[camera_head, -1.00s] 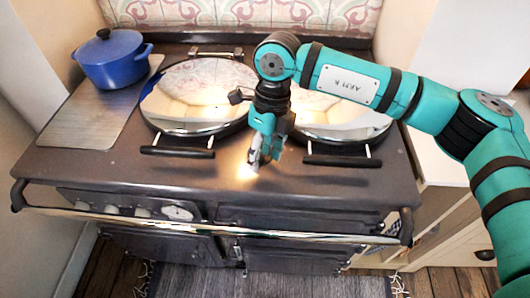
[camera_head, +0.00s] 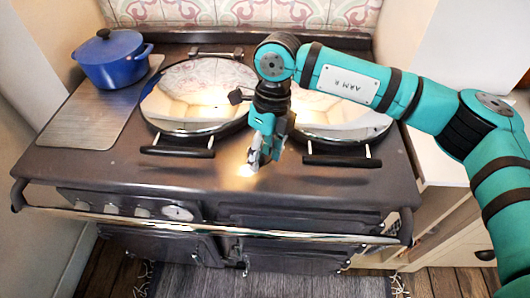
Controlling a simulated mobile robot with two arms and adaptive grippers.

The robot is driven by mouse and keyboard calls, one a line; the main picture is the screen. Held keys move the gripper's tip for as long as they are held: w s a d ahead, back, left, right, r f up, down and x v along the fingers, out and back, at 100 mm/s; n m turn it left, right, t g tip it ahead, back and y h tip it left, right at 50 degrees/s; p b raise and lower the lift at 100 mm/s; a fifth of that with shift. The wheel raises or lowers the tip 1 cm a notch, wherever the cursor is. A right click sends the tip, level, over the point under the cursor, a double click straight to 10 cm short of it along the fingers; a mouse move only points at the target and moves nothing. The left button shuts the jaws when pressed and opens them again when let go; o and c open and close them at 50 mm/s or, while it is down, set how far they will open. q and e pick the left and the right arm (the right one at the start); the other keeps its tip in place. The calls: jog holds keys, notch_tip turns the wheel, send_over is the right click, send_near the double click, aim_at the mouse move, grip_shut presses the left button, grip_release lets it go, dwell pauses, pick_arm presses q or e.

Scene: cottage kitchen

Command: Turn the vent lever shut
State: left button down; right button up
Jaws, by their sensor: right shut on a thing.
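My right gripper (camera_head: 256,163) points down over the front of the dark stove top (camera_head: 110,178), in the gap between the two black lid handles. Its fingers are closed together at a bright spot low over the top. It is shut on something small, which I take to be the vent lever. The fingers and the glare hide the lever, so its angle cannot be told. My left gripper is out of view.
Two shiny round lids (camera_head: 200,90) lie closed, the right one partly behind my arm. A blue lidded pot (camera_head: 115,65) stands on a metal plate (camera_head: 85,130) at the back left. A rail (camera_head: 200,228) runs along the stove front. The left front top is clear.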

jog(key=shift+w+a+r, duration=0.2)
jog(key=shift+w+r, duration=0.05)
jog(key=shift+r, duration=0.05)
jog(key=o, duration=1.3)
jog(key=shift+a+f, duration=0.2)
jog(key=shift+f, duration=0.05)
jog(key=shift+d, duration=0.1)
jog(key=r, duration=0.4)
jog(key=w+d+r, duration=0.1)
jog(key=r, duration=0.6)
jog(key=shift+w+d+r, duration=0.15)
jog(key=shift+w+r, duration=0.25)
